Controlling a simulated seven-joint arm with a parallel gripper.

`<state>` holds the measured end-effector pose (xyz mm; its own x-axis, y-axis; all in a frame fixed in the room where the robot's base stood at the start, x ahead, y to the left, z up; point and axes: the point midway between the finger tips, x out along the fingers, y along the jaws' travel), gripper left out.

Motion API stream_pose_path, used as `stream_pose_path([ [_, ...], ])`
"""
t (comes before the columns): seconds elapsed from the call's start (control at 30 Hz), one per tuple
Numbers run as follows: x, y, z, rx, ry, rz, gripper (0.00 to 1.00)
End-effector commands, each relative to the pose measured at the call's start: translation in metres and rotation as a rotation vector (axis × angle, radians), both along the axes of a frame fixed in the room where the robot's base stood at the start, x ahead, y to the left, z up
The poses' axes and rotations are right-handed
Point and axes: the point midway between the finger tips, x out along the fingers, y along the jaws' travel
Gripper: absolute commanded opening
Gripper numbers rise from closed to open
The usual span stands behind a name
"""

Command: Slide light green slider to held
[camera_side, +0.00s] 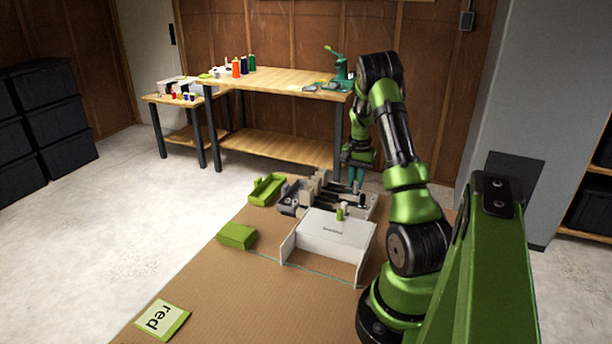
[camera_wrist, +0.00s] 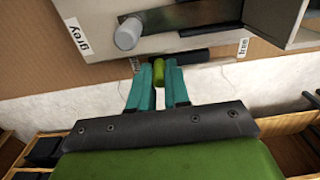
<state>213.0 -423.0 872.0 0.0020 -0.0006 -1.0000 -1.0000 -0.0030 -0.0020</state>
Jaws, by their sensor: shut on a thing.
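The light green slider (camera_wrist: 158,72) is a small upright knob between my teal fingertips in the wrist view. My gripper (camera_wrist: 158,78) is shut on it. The knob is at a dark slotted strip (camera_wrist: 193,55) on the edge of a pale panel. A "free" label (camera_wrist: 243,47) is to the right of the strip. Another label (camera_wrist: 135,63), left of the knob, is mostly hidden and I cannot read it. In the side view my gripper (camera_side: 357,185) points down at the far side of the grey mechanism (camera_side: 318,188); the slider is hard to make out there.
A grey knob (camera_wrist: 128,34) on a metal bar has a "grey" label (camera_wrist: 75,35). A white panelled box (camera_side: 325,235) with a small green peg (camera_side: 340,212) stands in front. A green tray (camera_side: 267,190), green block (camera_side: 237,236) and "red" card (camera_side: 161,319) lie left.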

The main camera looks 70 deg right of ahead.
Motion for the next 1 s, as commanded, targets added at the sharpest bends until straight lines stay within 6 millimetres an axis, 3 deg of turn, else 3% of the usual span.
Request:
stream_pose_path([
  [0.07, -0.003, 0.0, 0.001, 0.001, 0.003, -0.004, 0.0],
  [0.1, -0.003, 0.0, 0.001, 0.001, 0.004, -0.004, 0.18],
  [0.27, -0.003, 0.0, 0.0, 0.001, 0.003, -0.004, 0.43],
  [0.57, -0.001, 0.0, 0.002, 0.0, 0.002, -0.003, 0.43],
  [1.0, -0.001, -0.001, 0.05, -0.002, 0.001, -0.002, 0.43],
])
